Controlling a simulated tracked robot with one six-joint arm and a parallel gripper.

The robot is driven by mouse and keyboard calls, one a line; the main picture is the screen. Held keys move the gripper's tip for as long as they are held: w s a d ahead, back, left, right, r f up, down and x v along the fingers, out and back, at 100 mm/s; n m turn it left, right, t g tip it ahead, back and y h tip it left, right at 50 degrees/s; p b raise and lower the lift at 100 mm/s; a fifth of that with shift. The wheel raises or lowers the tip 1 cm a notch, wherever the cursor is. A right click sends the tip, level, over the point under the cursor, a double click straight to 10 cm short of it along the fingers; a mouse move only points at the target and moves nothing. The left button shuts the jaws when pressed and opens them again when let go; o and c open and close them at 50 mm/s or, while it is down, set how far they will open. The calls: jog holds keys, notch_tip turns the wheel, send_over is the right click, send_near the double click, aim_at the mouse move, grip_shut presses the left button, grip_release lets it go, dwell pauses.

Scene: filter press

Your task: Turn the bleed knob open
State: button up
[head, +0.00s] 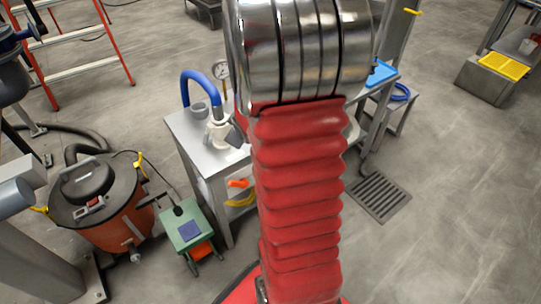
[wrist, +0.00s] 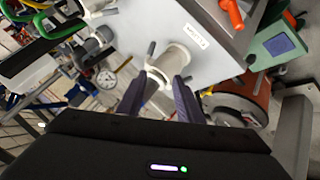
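In the wrist view a white round fitting (wrist: 174,60) with a short grey stub stands on a pale metal surface. I take it for the part with the bleed knob, but cannot clearly pick out the knob itself. My gripper (wrist: 160,87) has its two dark fingers apart, one on each side of the fitting's near end. I cannot tell whether either finger touches it. In the head view the white fitting (head: 218,131) stands on the bench, left of my red arm. My arm hides much of that area, and my gripper is not clearly visible there.
The metal bench (head: 190,127) carries a blue hose (head: 197,76) and a pressure gauge (head: 221,69), which also shows in the wrist view (wrist: 106,79). An orange vacuum (head: 105,210) and a green box (head: 188,229) stand left of the bench.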

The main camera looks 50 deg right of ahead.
jog(key=s+d+f+n+t, duration=0.1)
jog(key=s+d+f, duration=0.1)
jog(key=d+f, duration=0.4)
jog(key=s+d+f+t, duration=0.1)
jog(key=s+d+f, duration=0.25)
jog(key=f, duration=0.55)
jog(key=s+d+f+t+h, duration=0.2)
jog(key=s+f, duration=0.9)
jog(key=f, duration=0.1)
jog(key=shift+s+f+t+h, duration=0.2)
jog(key=shift+s+t+h, duration=0.1)
jog(key=shift+t, duration=0.1)
jog(key=shift+w, duration=0.1)
jog(key=x, duration=1.3)
jog(key=shift+w, duration=0.3)
jog(key=shift+d+f, duration=0.1)
jog(key=shift+c, duration=0.6)
